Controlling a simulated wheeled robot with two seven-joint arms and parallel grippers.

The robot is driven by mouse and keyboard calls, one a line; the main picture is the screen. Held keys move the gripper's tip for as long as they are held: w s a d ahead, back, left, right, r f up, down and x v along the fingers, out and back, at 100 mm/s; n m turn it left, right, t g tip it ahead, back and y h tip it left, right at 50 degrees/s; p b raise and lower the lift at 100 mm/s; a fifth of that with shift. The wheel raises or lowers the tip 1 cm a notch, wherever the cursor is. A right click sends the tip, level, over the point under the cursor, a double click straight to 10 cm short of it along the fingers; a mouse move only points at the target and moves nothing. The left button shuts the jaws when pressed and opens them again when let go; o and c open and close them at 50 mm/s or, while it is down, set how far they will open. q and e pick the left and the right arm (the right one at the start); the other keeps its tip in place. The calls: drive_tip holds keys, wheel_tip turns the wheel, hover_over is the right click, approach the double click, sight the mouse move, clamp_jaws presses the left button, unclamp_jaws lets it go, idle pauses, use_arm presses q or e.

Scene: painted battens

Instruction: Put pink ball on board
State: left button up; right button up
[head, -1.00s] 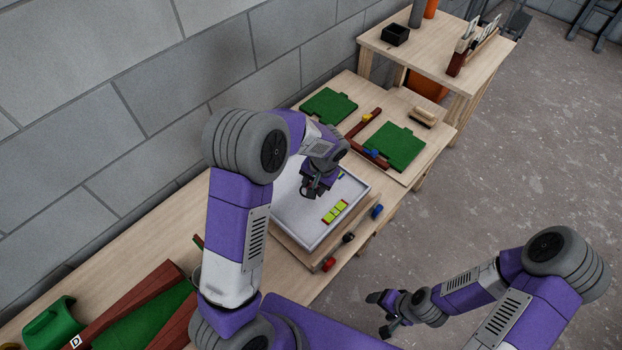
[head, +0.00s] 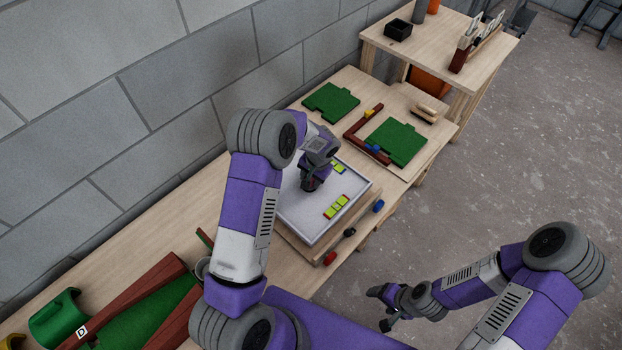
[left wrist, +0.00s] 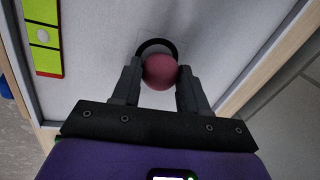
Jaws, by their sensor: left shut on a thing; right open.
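The pink ball (left wrist: 160,71) is between the two fingers of my left gripper (left wrist: 160,82), which is shut on it. In the head view my left gripper (head: 310,186) is low over the white board (head: 298,226), and the ball cannot be made out there. In the left wrist view the white board surface (left wrist: 95,50) lies behind the ball. A black ring (left wrist: 157,43) shows on it just beyond the ball, partly hidden. I cannot tell whether the ball touches the board. My right gripper (head: 380,309) is open and empty, off the bench's front side.
Yellow-green tiles (head: 336,207) lie on the board, with more (head: 338,167) near its far edge. Red (head: 330,258) and blue (head: 378,206) items sit along its front side. Green panels (head: 397,143) lie beyond. A block wall (head: 150,130) runs behind the bench.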

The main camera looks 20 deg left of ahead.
use_arm(q)
drive_tip(key=shift+f, duration=0.2)
drive_tip(key=o, duration=1)
drive_tip(key=shift+o, duration=0.2)
drive_tip(key=shift+r, duration=0.25)
wheel_tip(320, 180, up, 12)
drive_tip(key=d+p, duration=0.2)
drive_tip(key=shift+s+f, duration=0.15)
drive_tip(key=shift+d, duration=0.1)
